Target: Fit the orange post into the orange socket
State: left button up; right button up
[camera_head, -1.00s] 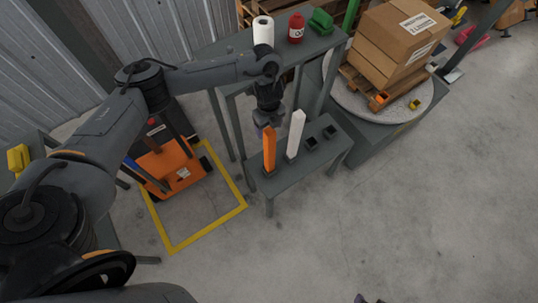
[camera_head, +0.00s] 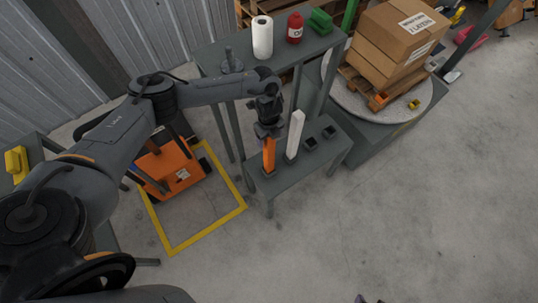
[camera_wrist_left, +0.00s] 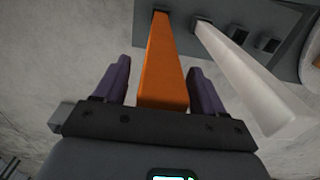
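The orange post (camera_head: 268,160) stands upright in a dark holder on the low grey bench (camera_head: 255,190). In the left wrist view the orange post (camera_wrist_left: 163,60) runs between the two purple fingers. My left gripper (camera_head: 268,135) is at the top of the post. Its fingers (camera_wrist_left: 160,72) are spread, one on each side, with a visible gap to the post. A small orange piece (camera_head: 381,99) by the pallet may be the orange socket; it is too small to tell. My right gripper is not recognisable in view.
A white post (camera_head: 294,135) stands close to the right of the orange one, also in the wrist view (camera_wrist_left: 245,75). Two empty dark holders (camera_head: 310,142) follow. A grey shelf behind carries a paper roll (camera_head: 262,37) and red bottle (camera_head: 295,27). Boxes (camera_head: 400,35) sit on a turntable.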

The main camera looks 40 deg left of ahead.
pick_arm(q)
grip_shut()
jog(key=shift+r, duration=0.1)
